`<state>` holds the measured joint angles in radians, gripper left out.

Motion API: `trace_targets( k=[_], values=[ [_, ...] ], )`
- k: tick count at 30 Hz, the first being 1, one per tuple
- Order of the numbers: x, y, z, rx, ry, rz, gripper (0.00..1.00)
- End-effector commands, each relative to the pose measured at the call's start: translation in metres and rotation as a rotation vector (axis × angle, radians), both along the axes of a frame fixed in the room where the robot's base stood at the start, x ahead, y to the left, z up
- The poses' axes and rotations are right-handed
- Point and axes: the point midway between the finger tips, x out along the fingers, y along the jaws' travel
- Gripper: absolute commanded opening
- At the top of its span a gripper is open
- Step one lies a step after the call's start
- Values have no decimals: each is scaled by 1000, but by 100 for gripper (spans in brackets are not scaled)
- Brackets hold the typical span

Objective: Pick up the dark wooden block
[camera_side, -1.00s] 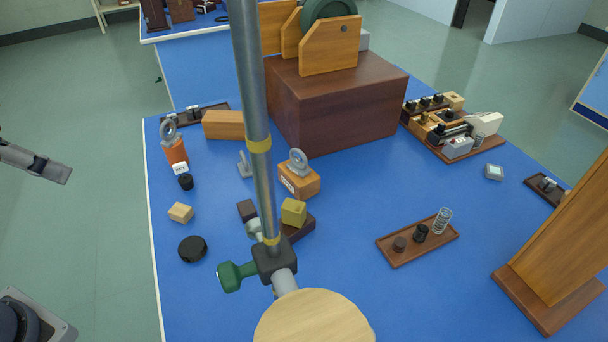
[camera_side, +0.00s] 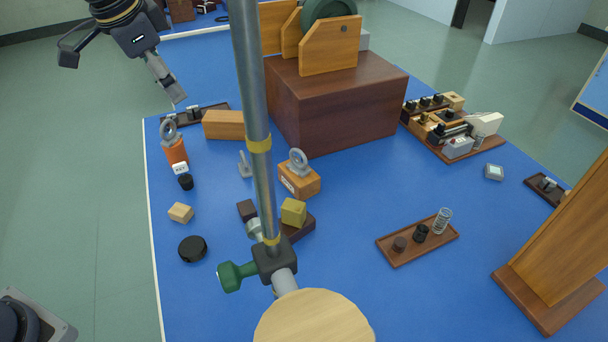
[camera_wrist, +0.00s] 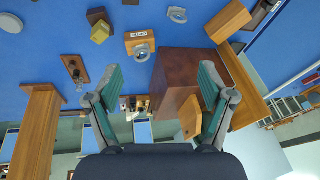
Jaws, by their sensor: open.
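A small dark wooden block (camera_side: 247,210) lies on the blue bench in the side view, just left of the metal rod. A dark brown slab (camera_side: 300,229) beside it bears a yellow block (camera_side: 293,212). In the wrist view the slab (camera_wrist: 96,15) and yellow block (camera_wrist: 101,33) are at the top; a dark piece (camera_wrist: 130,2) at the top edge, mostly cut off, appears to be the small block. My gripper (camera_side: 177,95) is above the bench's far left corner, well away from the block. In the wrist view my gripper (camera_wrist: 160,82) is open, with nothing between the fingers.
The upright metal rod (camera_side: 258,145) stands close to the block. An orange block with a ring (camera_side: 300,181), a light wooden block (camera_side: 181,212), a black disc (camera_side: 193,249) and a large brown box (camera_side: 340,105) are around.

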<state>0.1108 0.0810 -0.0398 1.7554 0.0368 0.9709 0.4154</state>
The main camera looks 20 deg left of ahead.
Motion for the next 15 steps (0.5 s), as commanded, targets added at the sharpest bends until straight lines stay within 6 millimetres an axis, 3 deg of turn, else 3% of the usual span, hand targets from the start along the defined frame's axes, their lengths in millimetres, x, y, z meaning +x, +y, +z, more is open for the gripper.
trace_targets(
  k=[1, 3, 6, 10, 15],
  values=[
    [21, -12, -24, 11, 48, -38, 81],
    [43, -27, -56, 22, 103, -84, 81],
    [62, -46, -103, 32, 178, -125, 81],
    [67, -61, -156, 41, 265, -152, 81],
    [58, -68, -194, 51, 332, -168, 81]
  ],
)
